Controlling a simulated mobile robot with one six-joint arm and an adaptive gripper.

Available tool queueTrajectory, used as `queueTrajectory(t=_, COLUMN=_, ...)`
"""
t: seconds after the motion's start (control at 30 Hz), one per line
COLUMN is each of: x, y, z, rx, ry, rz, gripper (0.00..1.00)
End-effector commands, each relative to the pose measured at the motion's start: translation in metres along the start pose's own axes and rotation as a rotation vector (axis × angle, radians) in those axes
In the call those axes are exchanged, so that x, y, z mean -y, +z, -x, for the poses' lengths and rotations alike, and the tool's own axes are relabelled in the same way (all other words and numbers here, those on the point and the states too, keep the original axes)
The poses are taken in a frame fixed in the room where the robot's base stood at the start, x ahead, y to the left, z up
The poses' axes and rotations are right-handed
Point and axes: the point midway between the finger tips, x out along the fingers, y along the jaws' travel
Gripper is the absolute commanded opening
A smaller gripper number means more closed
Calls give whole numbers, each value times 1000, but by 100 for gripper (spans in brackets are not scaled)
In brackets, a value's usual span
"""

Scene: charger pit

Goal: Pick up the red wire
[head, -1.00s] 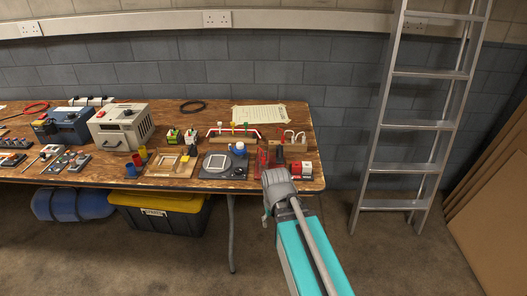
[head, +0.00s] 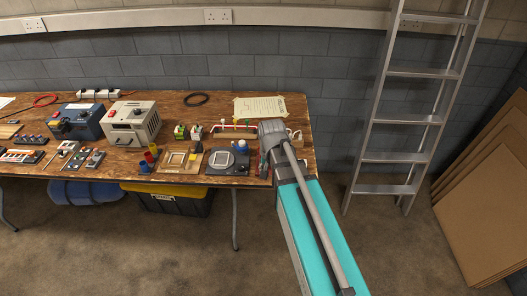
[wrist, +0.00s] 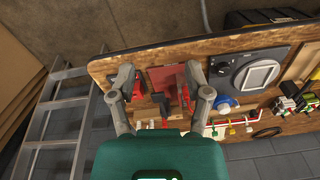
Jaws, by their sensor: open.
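A thin red loop of wire (head: 45,99) lies at the back left of the wooden table in the head view. Thin red and white lines also show at a small wooden rack (head: 234,134) near the back right; I cannot tell which is the task's red wire. My gripper (head: 268,130) hangs over the table's right end and hides part of it. In the wrist view my gripper (wrist: 160,80) is open and empty, its fingers apart above a red plate (wrist: 168,77) with a dark part and red pieces. The rack (wrist: 228,128) is to its right there.
A round-dial device (head: 228,160), a beige box (head: 131,124) and a blue box (head: 77,120) stand on the table (head: 180,105). A ladder (head: 415,120) leans on the wall to the right. A black bin with a yellow lid (head: 175,198) is below.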

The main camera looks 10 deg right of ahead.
Motion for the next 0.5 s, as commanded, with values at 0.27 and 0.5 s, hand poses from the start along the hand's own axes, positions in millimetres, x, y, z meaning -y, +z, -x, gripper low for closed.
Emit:
queueTrajectory(t=0.27, x=22, y=-63, z=25, rx=10, ry=7, rz=-391, gripper=64)
queueTrajectory(t=0.5, x=38, y=-109, z=25, rx=20, ry=19, rz=-728, gripper=64)
